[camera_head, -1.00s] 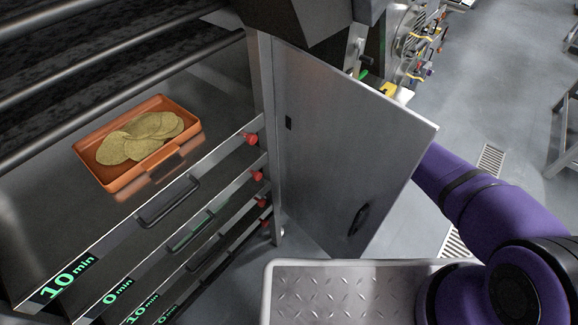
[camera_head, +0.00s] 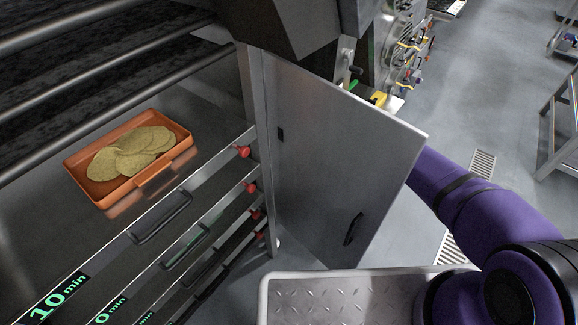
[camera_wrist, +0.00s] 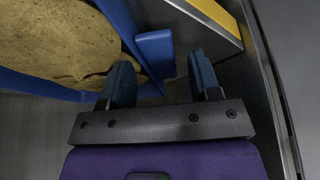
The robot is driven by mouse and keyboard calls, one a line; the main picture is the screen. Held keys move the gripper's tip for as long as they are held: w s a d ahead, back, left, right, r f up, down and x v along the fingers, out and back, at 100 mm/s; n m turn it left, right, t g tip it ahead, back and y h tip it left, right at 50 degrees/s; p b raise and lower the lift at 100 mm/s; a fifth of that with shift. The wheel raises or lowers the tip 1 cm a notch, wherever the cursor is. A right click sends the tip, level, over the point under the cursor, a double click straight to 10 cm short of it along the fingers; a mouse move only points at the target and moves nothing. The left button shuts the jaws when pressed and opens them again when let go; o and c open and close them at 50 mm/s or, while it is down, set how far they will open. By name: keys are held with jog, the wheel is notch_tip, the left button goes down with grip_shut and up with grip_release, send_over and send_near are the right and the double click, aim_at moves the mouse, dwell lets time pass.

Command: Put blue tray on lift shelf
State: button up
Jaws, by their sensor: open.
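In the wrist view the blue tray (camera_wrist: 118,18) holds large yellow-brown chips at the upper left. Its blue handle (camera_wrist: 155,55) sticks out towards my gripper (camera_wrist: 161,66). The fingers are apart, one on each side of the handle; I cannot tell whether either touches it. The blue tray and my gripper do not show in the head view; my purple arm reaches behind a grey metal door. A bare shelf with a raised rim and diamond-tread plate (camera_head: 330,300) is at the bottom of the head view; I cannot tell whether it is the lift shelf.
An orange tray (camera_head: 78,165) of chips stands in the rack at left, above several handled levels with timer displays. The open metal door (camera_head: 330,150) stands between the rack and my arm. In the wrist view a yellow-edged metal ledge (camera_wrist: 215,12) lies beside the tray.

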jog(key=v, duration=1.1)
dwell(1.0)
